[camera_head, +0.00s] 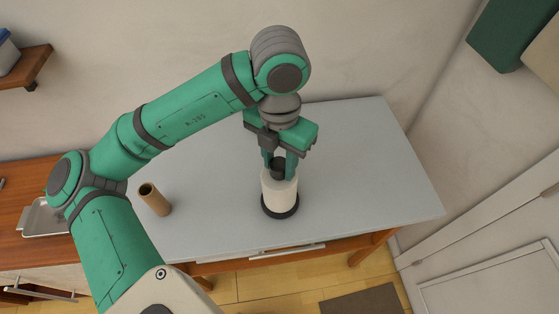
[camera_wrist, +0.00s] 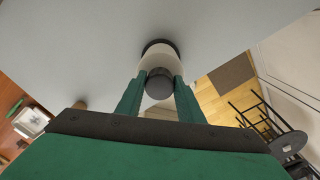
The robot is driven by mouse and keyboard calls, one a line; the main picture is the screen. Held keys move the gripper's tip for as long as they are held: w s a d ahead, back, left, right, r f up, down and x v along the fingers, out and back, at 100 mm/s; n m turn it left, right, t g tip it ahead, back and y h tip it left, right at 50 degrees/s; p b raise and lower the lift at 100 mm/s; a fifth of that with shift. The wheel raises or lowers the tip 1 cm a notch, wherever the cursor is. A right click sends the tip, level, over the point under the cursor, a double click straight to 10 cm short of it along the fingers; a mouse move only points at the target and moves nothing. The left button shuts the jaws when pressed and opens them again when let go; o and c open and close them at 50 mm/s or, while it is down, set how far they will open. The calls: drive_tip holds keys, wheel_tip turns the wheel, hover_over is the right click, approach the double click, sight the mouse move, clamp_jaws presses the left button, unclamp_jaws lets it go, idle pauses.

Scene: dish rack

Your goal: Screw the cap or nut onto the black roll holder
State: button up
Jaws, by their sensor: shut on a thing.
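The black roll holder (camera_head: 281,213) stands upright on the grey table, its round base showing under a white paper roll (camera_head: 279,193). The roll also shows in the wrist view (camera_wrist: 160,58). A dark cap (camera_head: 278,167) sits at the top of the roll, in line with the holder. My gripper (camera_head: 279,168) points down over the holder, shut on the cap, with a finger on each side. In the wrist view the round end of the cap (camera_wrist: 159,85) lies between the green fingertips. Whether the cap touches the holder's thread is hidden.
A brown cardboard tube (camera_head: 155,200) stands on the table to the left. The grey table (camera_head: 370,160) is clear to the right of the holder. A metal tray (camera_head: 45,217) lies on the wooden counter at the far left. A wall runs behind the table.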

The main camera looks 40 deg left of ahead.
idle(0.4)
drive_tip(key=m, duration=0.4)
drive_tip(key=shift+m, duration=0.4)
drive_tip(key=o, duration=1.3)
drive_tip(key=shift+c, duration=0.2)
drive_tip(key=shift+r, duration=2.5)
drive_tip(key=shift+c, duration=0.7)
